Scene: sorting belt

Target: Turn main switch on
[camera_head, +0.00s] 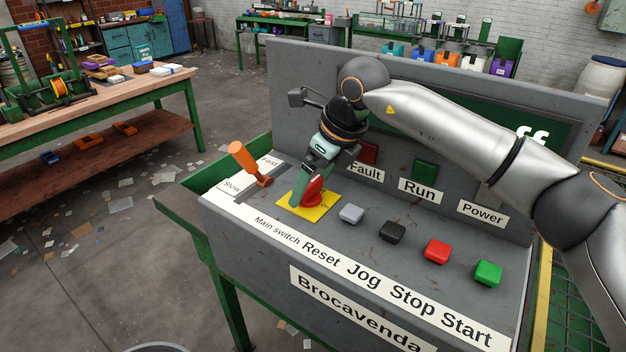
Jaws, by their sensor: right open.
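The main switch is a red knob (312,190) on a yellow plate (326,207) near the left side of the grey control panel. The label "Main switch" (277,232) is in front of it. My right arm comes in from the right, and its right gripper (303,190) points down at the red knob. The gripper is open, with a finger at the knob's left side; it partly hides the knob. I cannot tell whether they touch. My left gripper is not in view.
An orange lever (243,157) stands left of the switch by the Slow/Fast label. Grey (351,214), black (392,231), red (437,251) and green (488,273) buttons line the panel to the right. The upright back panel (300,75) stands behind the gripper.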

